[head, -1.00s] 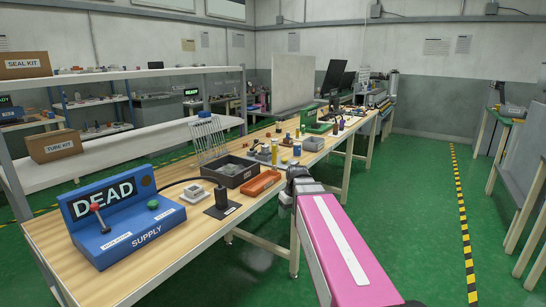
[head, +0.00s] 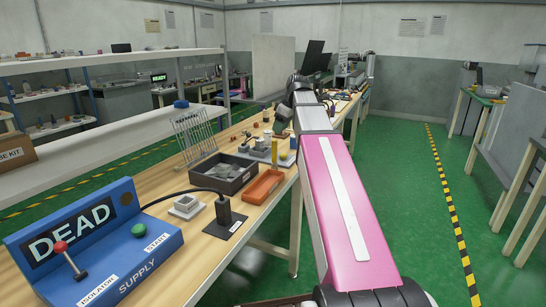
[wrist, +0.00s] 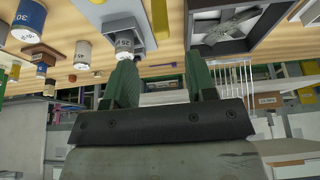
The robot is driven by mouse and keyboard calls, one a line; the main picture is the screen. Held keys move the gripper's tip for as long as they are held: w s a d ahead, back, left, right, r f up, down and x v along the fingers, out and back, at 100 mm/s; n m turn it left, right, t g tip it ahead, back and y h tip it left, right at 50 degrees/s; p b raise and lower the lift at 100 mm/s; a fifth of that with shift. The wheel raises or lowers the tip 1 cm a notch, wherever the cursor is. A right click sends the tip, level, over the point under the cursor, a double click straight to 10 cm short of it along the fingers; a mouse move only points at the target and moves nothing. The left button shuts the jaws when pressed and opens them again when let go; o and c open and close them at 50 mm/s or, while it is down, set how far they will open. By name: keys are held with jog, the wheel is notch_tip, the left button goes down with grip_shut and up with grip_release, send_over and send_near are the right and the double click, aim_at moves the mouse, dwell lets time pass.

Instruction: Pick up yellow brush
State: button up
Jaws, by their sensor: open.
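I cannot make out a yellow brush for certain. A slim yellow upright thing (head: 275,152) stands on the wooden bench (head: 214,250) beside small grey parts in the head view; it is too small to identify.
The blue supply box (head: 95,245), dark bin (head: 224,178), orange tray (head: 263,187) and wire rack (head: 194,135) stand on the bench. Labelled cylinders (wrist: 124,44) are close to the fingers in the wrist view. Green floor (head: 395,200) is open to the right.

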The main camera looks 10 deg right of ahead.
jog(key=x, duration=0.5)
send_over(273, 162)
jog(key=w, duration=0.1)
jog(key=shift+d+f, duration=0.1)
jog(key=shift+f, duration=2.55)
grip_shut()
